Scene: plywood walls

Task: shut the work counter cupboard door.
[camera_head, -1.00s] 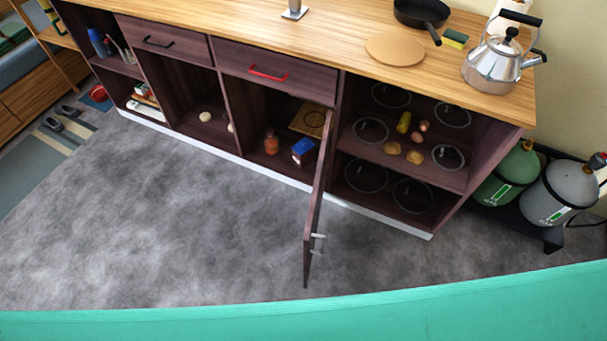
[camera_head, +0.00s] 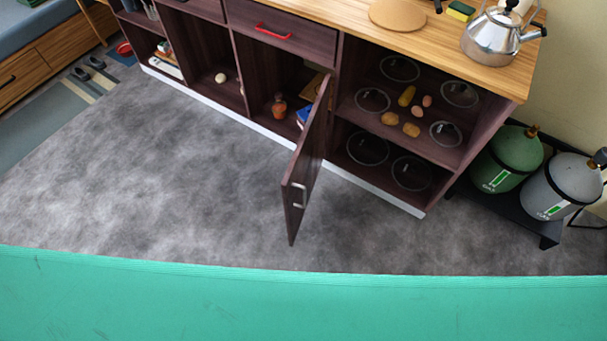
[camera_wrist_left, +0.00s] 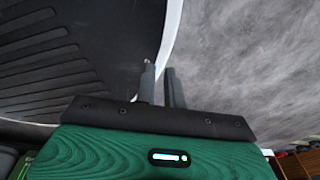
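The work counter cupboard door (camera_head: 308,160), dark purplish wood, stands open in the head view. It is joined at its right side to the counter, and its free end sticks out over the floor toward me. A pale handle (camera_head: 299,195) is near that free end, on the face turned toward me. The compartment behind it holds an orange-brown jar (camera_head: 279,106) and a blue box (camera_head: 304,115), partly hidden by the door. My left gripper (camera_wrist_left: 160,75) is empty, its two fingers a little apart; it shows only in the left wrist view, with no door there. My right gripper is not in view.
The counter (camera_head: 355,37) carries a kettle (camera_head: 492,38) and a round board (camera_head: 398,14). Right of the door are open shelves with several lids and food. Gas cylinders (camera_head: 510,158) stand at the right. Grey floor (camera_head: 170,170) is clear left of the door. My green body fills the bottom.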

